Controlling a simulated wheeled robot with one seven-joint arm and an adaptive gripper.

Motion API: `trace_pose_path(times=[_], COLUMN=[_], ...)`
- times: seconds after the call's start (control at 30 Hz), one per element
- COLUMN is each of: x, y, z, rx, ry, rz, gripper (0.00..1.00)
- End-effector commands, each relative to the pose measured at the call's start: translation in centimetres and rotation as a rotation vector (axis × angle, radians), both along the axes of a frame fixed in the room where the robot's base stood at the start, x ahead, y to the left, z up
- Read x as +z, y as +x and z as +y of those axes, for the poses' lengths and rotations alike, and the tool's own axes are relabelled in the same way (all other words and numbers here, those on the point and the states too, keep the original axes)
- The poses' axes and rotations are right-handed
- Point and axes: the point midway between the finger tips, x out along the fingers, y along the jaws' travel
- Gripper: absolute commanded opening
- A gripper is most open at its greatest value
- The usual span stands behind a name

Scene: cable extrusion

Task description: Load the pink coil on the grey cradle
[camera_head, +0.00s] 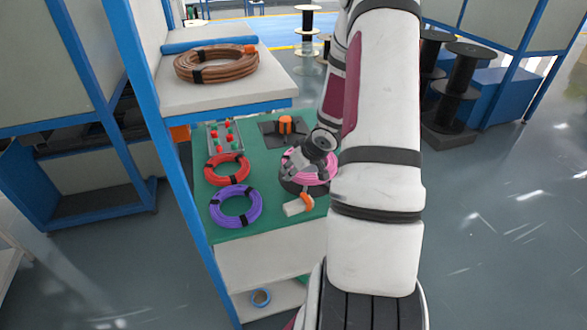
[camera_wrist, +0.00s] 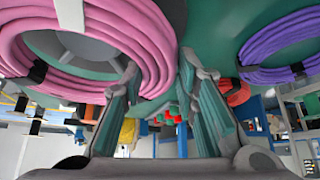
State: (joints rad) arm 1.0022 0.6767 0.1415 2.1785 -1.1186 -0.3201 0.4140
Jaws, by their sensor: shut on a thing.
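The pink coil (camera_head: 322,176) is at the right side of the green tabletop, partly hidden by my gripper (camera_head: 294,164) and arm. In the wrist view the pink coil (camera_wrist: 150,45) fills the upper left, and its near side passes between the fingers of my gripper (camera_wrist: 160,68), which are shut on it. The grey cradle (camera_head: 291,187) shows as a dark round edge under the coil. Its grey disc (camera_wrist: 70,50) shows inside the ring in the wrist view. I cannot tell whether the coil rests on it or is held just above.
A red coil (camera_head: 227,170) and a purple coil (camera_head: 236,206) lie left on the green table (camera_head: 262,222). A white and orange part (camera_head: 298,206) lies in front of the cradle. A dark plate with an orange knob (camera_head: 285,125) stands behind. A brown coil (camera_head: 216,66) sits on the upper shelf.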

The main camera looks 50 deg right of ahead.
Motion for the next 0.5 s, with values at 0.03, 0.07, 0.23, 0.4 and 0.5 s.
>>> trace_pose_path(times=[0.03, 0.07, 0.23, 0.4, 0.5], x=[-0.3, -0.4, -1.0, -1.5, -1.5], y=[0.1, 0.1, 0.1, 0.1, 0.0], z=[0.0, 0.0, 0.0, 0.0, 0.0], rx=[0.0, 0.001, 0.002, 0.002, 0.002], ry=[0.0, -0.001, -0.001, -0.001, -0.001], rz=[-0.001, 0.0, 0.0, 0.0, -0.001], gripper=[0.0, 0.0, 0.0, 0.0, 0.0])
